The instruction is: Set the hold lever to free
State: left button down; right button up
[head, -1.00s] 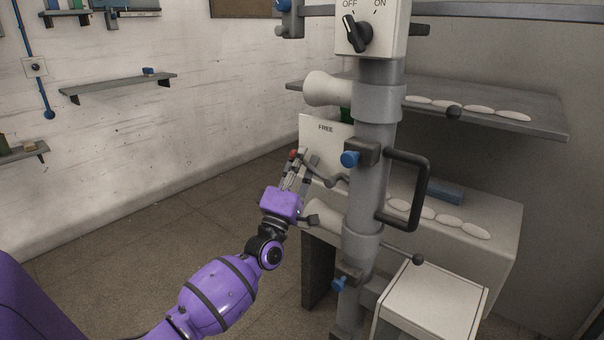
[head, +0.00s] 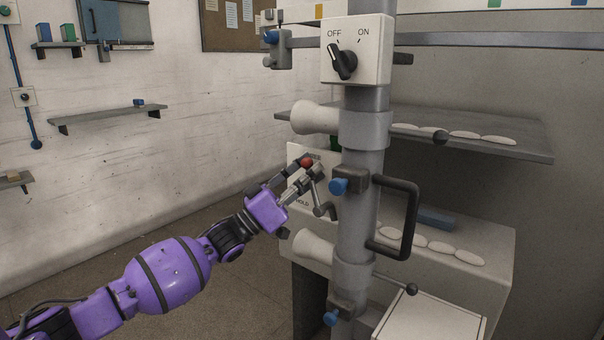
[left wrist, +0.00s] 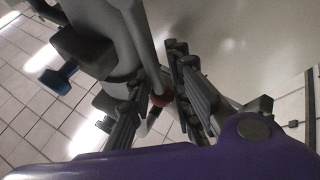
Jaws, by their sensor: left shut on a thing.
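The hold lever (head: 318,194) is a grey crank arm with a red knob (head: 306,161), mounted on a pale plate (head: 298,180) behind the grey column. It points up and slightly left. The word HOLD shows at the plate's lower left; the FREE mark is hidden behind my gripper. My left gripper (head: 307,168) is shut on the lever at its knob end. In the left wrist view the red knob (left wrist: 161,98) sits between the two fingers (left wrist: 158,100). My right gripper is not in view.
A grey column (head: 362,225) stands just right of the lever, with a blue-knobbed clamp (head: 340,186) and a black handle (head: 408,220). Cream cones (head: 315,118) stick out left above and below (head: 312,247). An OFF/ON switch box (head: 357,50) is on top. Open floor lies left.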

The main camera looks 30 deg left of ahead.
pick_arm(q)
jog(key=shift+s+d+r+m+g+h+p, duration=0.15)
jog(key=shift+d+m+g+h, duration=0.25)
jog(key=shift+m, duration=0.3)
jog(key=shift+w+d+r+m+g+h+p, duration=0.15)
jog(key=shift+d+m+g+h, duration=0.15)
jog(key=shift+m+g, duration=0.3)
jog(key=shift+s+d+f+m, duration=0.1)
jog(key=shift+d+f+m, duration=0.05)
jog(key=shift+m, duration=0.15)
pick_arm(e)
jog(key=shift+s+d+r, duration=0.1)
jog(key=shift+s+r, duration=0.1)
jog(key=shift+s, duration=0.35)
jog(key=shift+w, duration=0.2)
pick_arm(q)
jog(key=c, duration=1.8)
grip_release()
jog(key=shift+s, duration=0.1)
jog(key=shift+c, duration=0.2)
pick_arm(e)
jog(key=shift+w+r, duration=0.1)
pick_arm(q)
jog(key=shift+s+a+f, duration=0.2)
jog(key=shift+a+f, duration=0.05)
jog(key=v, duration=1.1)
jog(key=shift+s, duration=0.2)
jog(key=shift+r, duration=0.1)
